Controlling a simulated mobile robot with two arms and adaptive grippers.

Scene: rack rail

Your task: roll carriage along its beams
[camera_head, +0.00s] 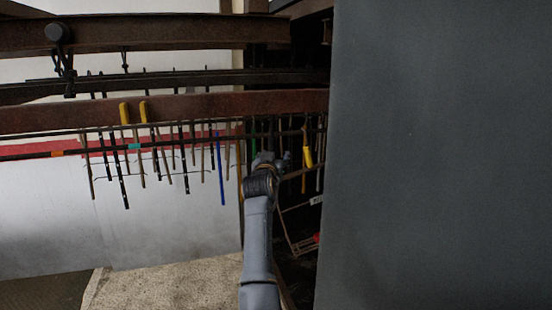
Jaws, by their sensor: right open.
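Long horizontal brown beams (150,35) cross the upper left of the head view. A lower rusty beam (200,105) runs below them. A dark round part with a hanging bracket (59,34) sits on the upper beam at the left; I cannot tell whether it belongs to the carriage. No carriage can be made out for certain. My right gripper (285,160) is open at the end of its grey arm, just below the lower beam and among hanging tools. Its fingers are small and dark against the background. My left gripper is out of view.
A large dark grey panel (440,160) fills the right side and hides what is behind it. Several thin tools hang along the rail, among them a blue one (220,170) and a yellow-handled one (308,148). Pale floor (165,285) shows at lower left.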

